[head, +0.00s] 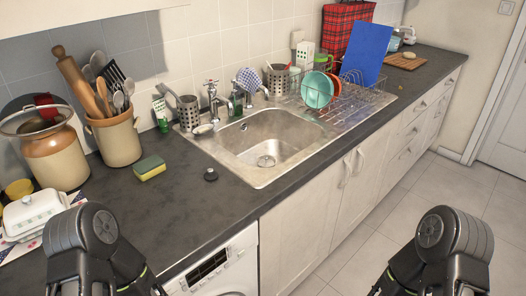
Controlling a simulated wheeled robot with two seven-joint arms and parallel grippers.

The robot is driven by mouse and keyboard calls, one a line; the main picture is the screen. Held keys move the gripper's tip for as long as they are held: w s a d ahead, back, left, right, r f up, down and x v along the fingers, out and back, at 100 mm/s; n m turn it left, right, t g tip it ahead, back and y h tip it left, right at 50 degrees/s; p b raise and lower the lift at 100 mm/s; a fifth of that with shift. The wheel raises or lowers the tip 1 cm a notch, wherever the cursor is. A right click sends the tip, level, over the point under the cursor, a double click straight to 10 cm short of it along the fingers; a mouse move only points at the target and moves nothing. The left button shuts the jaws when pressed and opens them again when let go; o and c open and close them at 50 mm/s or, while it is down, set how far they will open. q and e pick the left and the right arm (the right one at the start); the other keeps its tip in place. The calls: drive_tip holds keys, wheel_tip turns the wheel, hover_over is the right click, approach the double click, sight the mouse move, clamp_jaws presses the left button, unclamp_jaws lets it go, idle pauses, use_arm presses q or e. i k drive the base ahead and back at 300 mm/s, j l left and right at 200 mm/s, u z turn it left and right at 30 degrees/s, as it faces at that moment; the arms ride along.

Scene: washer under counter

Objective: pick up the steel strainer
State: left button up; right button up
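In the head view, a round steel strainer-like piece (266,160) sits at the drain in the bottom of the steel sink (238,160). I cannot tell whether it is loose or part of the drain. A small dark round piece (210,174) lies on the counter just in front of the sink's left rim; its material is unclear. Dark parts of my two arms show at the bottom left and bottom right, well apart from the sink. The fingers of both grippers are out of view.
A dish rack (345,103) with plates stands right of the sink. A sponge (149,168), a utensil crock (115,138) and a large lidded jar (55,158) stand left. The tap (212,98) rises behind the basin.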

sight(263, 160)
drive_tip(key=i+l+z, duration=0.2)
drive_tip(key=i+l, duration=1.15)
